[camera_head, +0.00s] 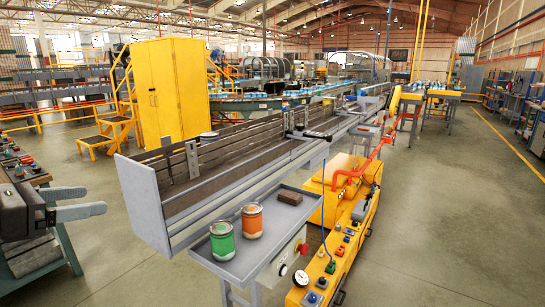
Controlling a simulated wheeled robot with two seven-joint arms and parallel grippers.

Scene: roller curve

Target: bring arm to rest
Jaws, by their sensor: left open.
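My left gripper (95,200) comes in from the left edge. Its two grey fingers are apart with nothing between them. It is in the air, left of the end plate of the grey conveyor (145,205) and apart from it. My right gripper does not show. A green can (222,241) and an orange can (252,220) stand upright on a grey side tray (262,253). A dark brown block (290,198) lies farther back on that tray.
A workbench (25,175) with small coloured parts stands at the left, close to my left arm. A yellow machine (340,220) with knobs and a gauge stands right of the tray. A yellow cabinet (168,92) rises behind the conveyor. Open floor (450,210) lies at the right.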

